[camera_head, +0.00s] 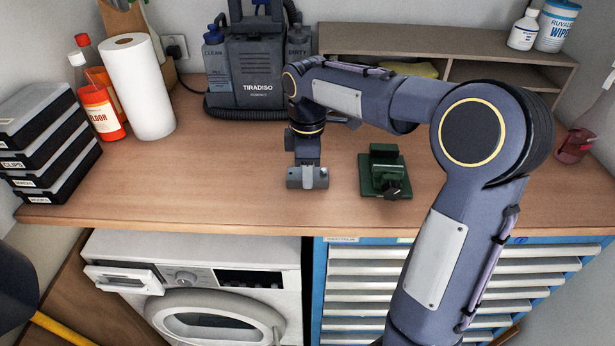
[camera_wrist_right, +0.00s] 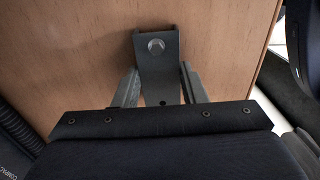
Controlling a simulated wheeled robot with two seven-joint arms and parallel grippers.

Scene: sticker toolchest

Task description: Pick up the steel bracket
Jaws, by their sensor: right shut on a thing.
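The steel bracket (camera_head: 312,181) is a small grey metal piece near the front middle of the wooden worktop. In the right wrist view the bracket (camera_wrist_right: 157,62) shows a flat plate with a round feature near its far end. My right gripper (camera_wrist_right: 160,90) has its two fingers on either side of the bracket, shut on it. In the head view my right gripper (camera_head: 307,164) points down from above, and the fingers partly hide the bracket. I cannot tell if the bracket is clear of the worktop. My left gripper is not in view.
A green vise-like tool (camera_head: 383,172) stands just right of the bracket. A dark TIRADISO machine (camera_head: 258,75) and a low wooden shelf (camera_head: 350,38) stand behind. A paper roll (camera_head: 138,90), bottles and stacked cases (camera_head: 45,140) are at left. The worktop's front edge is close.

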